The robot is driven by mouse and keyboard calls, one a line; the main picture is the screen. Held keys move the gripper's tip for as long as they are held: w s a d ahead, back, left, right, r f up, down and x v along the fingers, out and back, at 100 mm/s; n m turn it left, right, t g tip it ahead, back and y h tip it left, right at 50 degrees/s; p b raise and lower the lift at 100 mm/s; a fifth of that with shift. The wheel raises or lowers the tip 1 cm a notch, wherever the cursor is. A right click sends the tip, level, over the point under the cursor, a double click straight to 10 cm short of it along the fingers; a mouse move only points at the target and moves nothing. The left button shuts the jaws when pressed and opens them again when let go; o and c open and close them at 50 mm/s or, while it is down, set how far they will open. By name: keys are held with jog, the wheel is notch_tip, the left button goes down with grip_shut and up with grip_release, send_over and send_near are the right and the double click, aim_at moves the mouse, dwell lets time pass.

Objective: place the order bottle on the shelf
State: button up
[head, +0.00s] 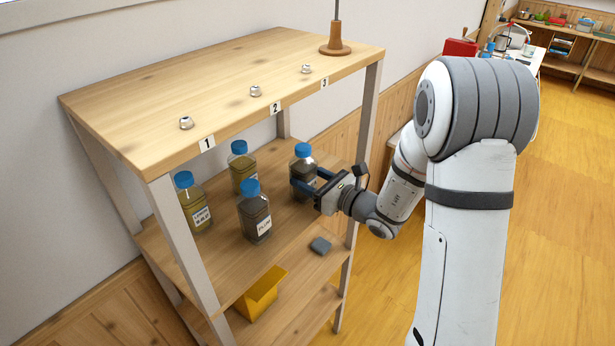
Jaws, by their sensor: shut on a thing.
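My gripper (307,188) reaches in from the right over the middle board of the wooden shelf unit (206,262). Its fingers are shut on a blue-capped bottle with dark contents (303,164), which is upright under the number 3 label; I cannot tell whether its base touches the board. Three other blue-capped bottles are on the same board to the left: one labelled PLUM (254,216) at the front, one with a label too small to read surely (193,208) at the left, and one with yellowish contents (242,170) behind. The held bottle's label is hidden.
The top board has several metal knobs (255,91) above labels 1 to 3 and a wooden stand with a rod (335,48). A yellow bin (261,294) is below. Posts flank the opening.

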jog(key=shift+s+r, duration=0.1)
jog(key=shift+s, duration=0.05)
jog(key=shift+f, duration=0.25)
jog(key=o, duration=1.3)
jog(key=shift+r, duration=0.1)
jog(key=shift+c, duration=0.2)
jog(key=shift+r, duration=0.1)
